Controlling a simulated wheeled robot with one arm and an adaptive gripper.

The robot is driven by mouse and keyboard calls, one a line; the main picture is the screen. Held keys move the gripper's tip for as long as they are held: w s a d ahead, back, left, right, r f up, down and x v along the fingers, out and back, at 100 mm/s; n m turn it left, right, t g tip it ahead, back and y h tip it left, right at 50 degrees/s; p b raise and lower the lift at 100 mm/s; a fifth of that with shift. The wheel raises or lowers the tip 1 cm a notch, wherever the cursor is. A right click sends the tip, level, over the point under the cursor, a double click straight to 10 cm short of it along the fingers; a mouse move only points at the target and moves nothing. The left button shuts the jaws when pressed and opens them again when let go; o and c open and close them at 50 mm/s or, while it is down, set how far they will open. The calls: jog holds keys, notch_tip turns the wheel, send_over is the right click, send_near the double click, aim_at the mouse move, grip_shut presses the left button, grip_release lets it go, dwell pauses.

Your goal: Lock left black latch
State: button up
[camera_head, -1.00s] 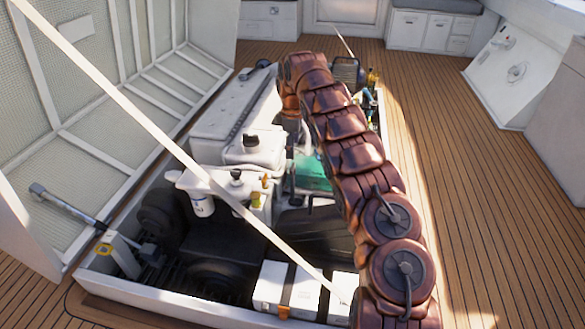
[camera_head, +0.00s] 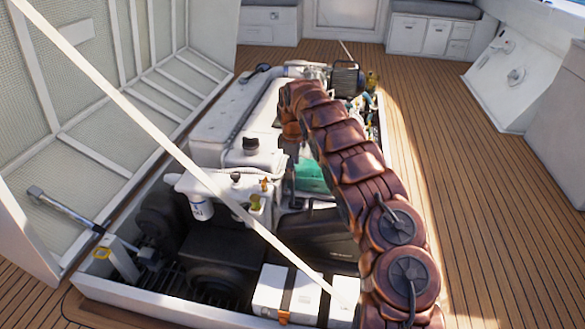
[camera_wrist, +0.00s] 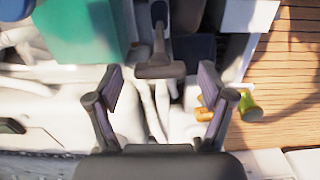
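My gripper (camera_wrist: 160,75) is open in the wrist view, its two dark fingers spread wide with nothing between the pads. A dark T-shaped handle (camera_wrist: 160,67) shows just ahead, in line with the gap between the fingertips; I cannot tell whether it is the left black latch. I cannot make out a latch for certain in the head view, where my arm hides part of the engine bay and my gripper is mostly hidden below the arm's bend.
The white engine (camera_head: 215,128) fills the open bay. A green box (camera_head: 312,176) lies beside my arm and also shows in the wrist view (camera_wrist: 85,30). A white strut (camera_head: 130,110) crosses the bay. The raised hatch lid (camera_head: 75,110) stands left; wooden deck (camera_head: 460,190) is clear right.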

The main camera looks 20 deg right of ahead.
jog(key=c, duration=1.1)
jog(key=shift+r+m+p, duration=0.1)
jog(key=shift+m+p, duration=0.3)
jog(key=m+p, duration=0.2)
jog(key=m, duration=0.1)
jog(key=shift+a+r, duration=0.1)
jog(key=m+p, duration=0.2)
jog(key=m, duration=0.3)
jog(key=shift+p, duration=0.4)
jog(key=m+p, duration=0.1)
jog(key=m, duration=0.3)
jog(key=shift+m, duration=0.4)
jog(key=m+p, duration=0.1)
jog(key=m, duration=0.3)
jog(key=shift+f, duration=0.2)
jog(key=shift+m, duration=0.3)
